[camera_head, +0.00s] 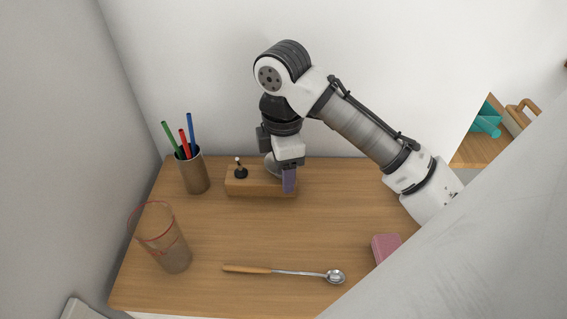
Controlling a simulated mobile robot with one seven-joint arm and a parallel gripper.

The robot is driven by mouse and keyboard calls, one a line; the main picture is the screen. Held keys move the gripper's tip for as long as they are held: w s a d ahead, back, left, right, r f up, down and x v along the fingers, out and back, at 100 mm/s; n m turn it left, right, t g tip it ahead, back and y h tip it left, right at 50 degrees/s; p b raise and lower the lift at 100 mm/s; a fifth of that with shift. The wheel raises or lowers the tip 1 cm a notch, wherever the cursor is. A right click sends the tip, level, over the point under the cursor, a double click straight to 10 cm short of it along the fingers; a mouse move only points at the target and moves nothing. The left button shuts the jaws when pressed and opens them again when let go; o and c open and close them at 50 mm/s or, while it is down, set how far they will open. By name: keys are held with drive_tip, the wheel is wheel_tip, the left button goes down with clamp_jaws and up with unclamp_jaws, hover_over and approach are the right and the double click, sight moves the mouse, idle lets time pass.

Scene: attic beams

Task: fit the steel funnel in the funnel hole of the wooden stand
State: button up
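The wooden stand (258,189) is a low block near the back of the table. A grey rounded shape (271,164), which looks like the steel funnel, shows above the stand's right part, close against my gripper. The gripper hides most of the grey shape and any hole there. I cannot tell whether the fingers are closed on the shape, or whether it sits in the stand or above it.
A small black piece with a pale tip (240,171) stands on the stand's left part. The table's middle is clear.

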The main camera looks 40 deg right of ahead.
drive_tip(key=o, duration=1)
wheel_tip(320, 180, up, 14)
drive_tip(key=shift+f, duration=0.1)
idle(0.4)
